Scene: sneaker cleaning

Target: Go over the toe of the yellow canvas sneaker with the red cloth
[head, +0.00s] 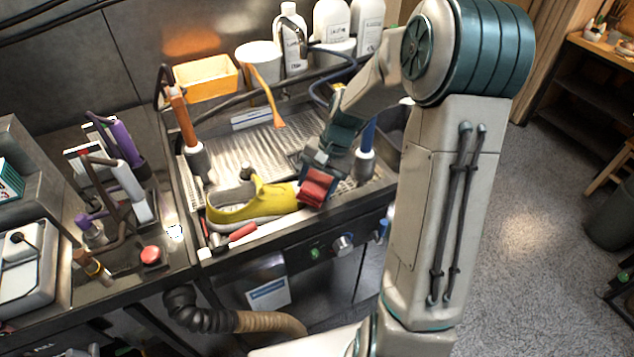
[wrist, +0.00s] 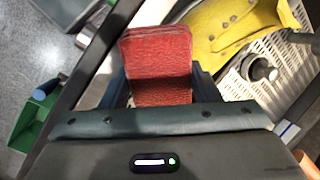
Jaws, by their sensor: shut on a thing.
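One end points right, toward my gripper. My gripper (head: 318,178) is shut on the red cloth (head: 317,187), which hangs folded between the fingers at the sneaker's right end. In the wrist view the red cloth (wrist: 157,62) fills the space between the fingers, and the yellow sneaker (wrist: 222,30) is just right of it. The cloth's edge looks close to or touching the sneaker; I cannot tell which.
The perforated tray (head: 240,150) holds an upright orange-handled tool (head: 182,118) at left and a blue-handled one (head: 367,145) at right. A red-handled tool (head: 238,233) lies before the sneaker. A yellow bin (head: 206,80) and white bottles (head: 331,20) stand behind.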

